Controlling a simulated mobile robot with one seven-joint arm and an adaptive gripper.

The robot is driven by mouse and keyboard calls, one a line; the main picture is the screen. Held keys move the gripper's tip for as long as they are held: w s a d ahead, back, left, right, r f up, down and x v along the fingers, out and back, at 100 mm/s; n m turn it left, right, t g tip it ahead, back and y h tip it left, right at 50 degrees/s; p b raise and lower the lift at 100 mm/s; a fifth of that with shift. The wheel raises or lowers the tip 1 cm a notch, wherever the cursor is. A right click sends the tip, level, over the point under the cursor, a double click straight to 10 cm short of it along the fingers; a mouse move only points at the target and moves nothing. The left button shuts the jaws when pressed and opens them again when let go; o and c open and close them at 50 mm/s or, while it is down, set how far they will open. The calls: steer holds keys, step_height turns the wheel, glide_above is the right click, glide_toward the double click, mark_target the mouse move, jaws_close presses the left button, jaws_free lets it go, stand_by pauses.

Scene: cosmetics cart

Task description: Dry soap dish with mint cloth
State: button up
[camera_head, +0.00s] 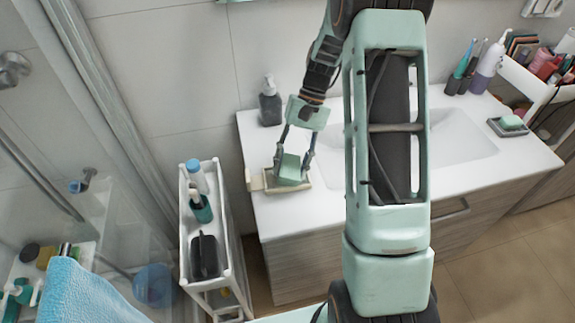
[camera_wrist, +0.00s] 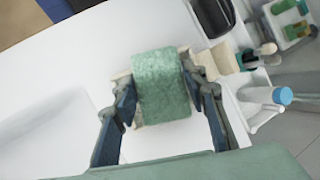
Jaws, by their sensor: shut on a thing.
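A folded mint cloth (camera_head: 290,168) is held between the two fingers of my gripper (camera_head: 291,175); it also shows in the wrist view (camera_wrist: 160,82). My gripper points down over the left front of the white counter. A shallow beige soap dish (camera_head: 300,187) lies directly under the cloth, and its rim shows around the cloth in the wrist view (camera_wrist: 175,125). The cloth hides most of the dish's inside. The cloth is low over the dish, but I cannot tell for sure whether it touches it. A beige block (camera_head: 256,181) is at the dish's left end.
A dark pump bottle (camera_head: 270,102) stands behind the dish. A white cart (camera_head: 186,230) with bottles and a black item stands left of the counter. A grey tray with a mint soap (camera_head: 509,123) lies at the counter's right. The basin (camera_head: 460,140) is between.

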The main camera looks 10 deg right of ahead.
steer(key=shift+d, duration=0.5)
steer(key=shift+a, duration=1.2)
steer(key=shift+d, duration=1.15)
steer(key=shift+a, duration=0.75)
steer(key=shift+a+r+p, duration=0.15)
steer(key=shift+a+p, duration=0.15)
steer(key=shift+a, duration=0.2)
steer(key=shift+r+p, duration=2.35)
steer(key=shift+r, duration=1.1)
